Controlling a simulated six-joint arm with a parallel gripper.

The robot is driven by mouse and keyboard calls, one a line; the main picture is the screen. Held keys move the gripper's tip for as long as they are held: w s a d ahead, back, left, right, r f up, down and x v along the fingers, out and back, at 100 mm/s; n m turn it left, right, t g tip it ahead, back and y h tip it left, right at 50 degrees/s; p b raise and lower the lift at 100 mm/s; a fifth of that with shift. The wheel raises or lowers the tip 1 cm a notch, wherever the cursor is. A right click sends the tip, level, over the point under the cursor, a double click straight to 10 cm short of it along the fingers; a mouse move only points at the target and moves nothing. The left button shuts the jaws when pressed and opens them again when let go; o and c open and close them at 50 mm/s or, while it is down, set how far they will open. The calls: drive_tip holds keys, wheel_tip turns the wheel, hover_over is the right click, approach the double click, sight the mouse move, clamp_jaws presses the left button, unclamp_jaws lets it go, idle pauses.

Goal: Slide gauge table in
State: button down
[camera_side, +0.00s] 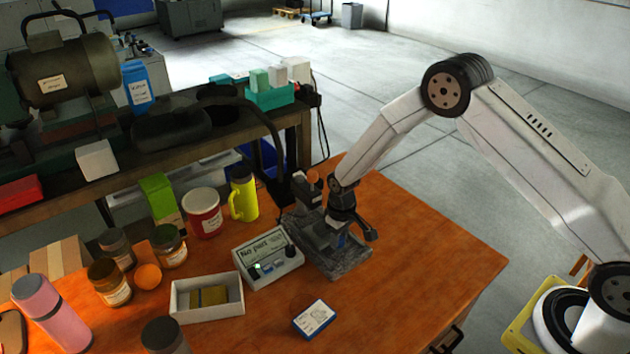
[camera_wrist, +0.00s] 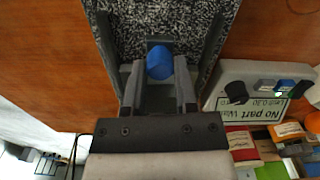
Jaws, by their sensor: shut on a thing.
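The gauge table (camera_side: 345,264) is a grey, rough-looking fixture with raised side rails on the orange bench, right of the control box. In the wrist view its bed (camera_wrist: 200,22) is speckled black and white between grey rails. A blue knob (camera_wrist: 160,62) sits on a grey block there. My gripper (camera_wrist: 158,82) has its two fingers closed on either side of the blue knob. In the side view my gripper (camera_side: 342,236) reaches down into the fixture, and its fingertips are mostly hidden by the wrist and rails.
A white control box (camera_side: 268,257) reading "No part" stands close left of the fixture. The bench right of the fixture is clear.

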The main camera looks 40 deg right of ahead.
drive_tip(key=shift+c, duration=1.9)
unclamp_jaws()
drive_tip(key=shift+r, duration=0.15)
drive_tip(key=shift+r, duration=3.75)
